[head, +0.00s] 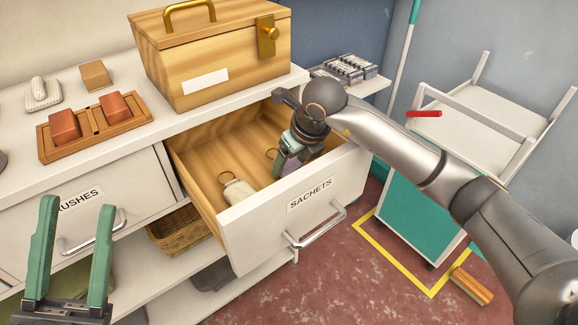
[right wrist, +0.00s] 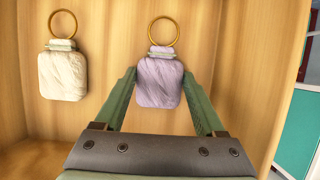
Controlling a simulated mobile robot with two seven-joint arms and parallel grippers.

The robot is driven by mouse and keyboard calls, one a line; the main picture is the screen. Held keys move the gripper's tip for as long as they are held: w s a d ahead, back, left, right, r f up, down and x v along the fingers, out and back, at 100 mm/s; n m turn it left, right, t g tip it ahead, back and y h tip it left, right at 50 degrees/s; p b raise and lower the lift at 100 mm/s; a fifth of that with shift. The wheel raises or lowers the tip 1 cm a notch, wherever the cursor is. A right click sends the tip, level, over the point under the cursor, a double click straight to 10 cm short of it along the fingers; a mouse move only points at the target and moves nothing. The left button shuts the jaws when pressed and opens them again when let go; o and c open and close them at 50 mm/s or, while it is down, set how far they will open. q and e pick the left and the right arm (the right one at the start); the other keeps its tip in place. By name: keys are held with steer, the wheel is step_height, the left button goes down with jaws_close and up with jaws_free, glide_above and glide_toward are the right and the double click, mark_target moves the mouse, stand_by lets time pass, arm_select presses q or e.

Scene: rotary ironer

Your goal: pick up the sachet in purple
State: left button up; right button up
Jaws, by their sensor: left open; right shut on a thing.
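The purple sachet (head: 291,168) is in the open drawer marked SACHETS (head: 270,228), mostly hidden behind my right gripper (head: 280,168) in the head view. In the right wrist view the purple sachet (right wrist: 158,84) shows whole, with a gold ring at its top. My right gripper's fingers are shut on its two sides. A cream sachet (head: 238,194) with a gold ring lies in the drawer to the left, apart from the gripper; it also shows in the right wrist view (right wrist: 62,76). My left gripper (head: 78,208) is open and empty in front of the BRUSHES drawer.
A wooden box (head: 215,65) with a brass clasp stands on the counter behind the drawer. A wooden tray (head: 92,128) with reddish blocks is at the left. A wicker basket (head: 174,229) sits on the shelf below. A white trolley (head: 470,120) stands at the right.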

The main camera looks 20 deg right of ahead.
steer(key=c, duration=0.5)
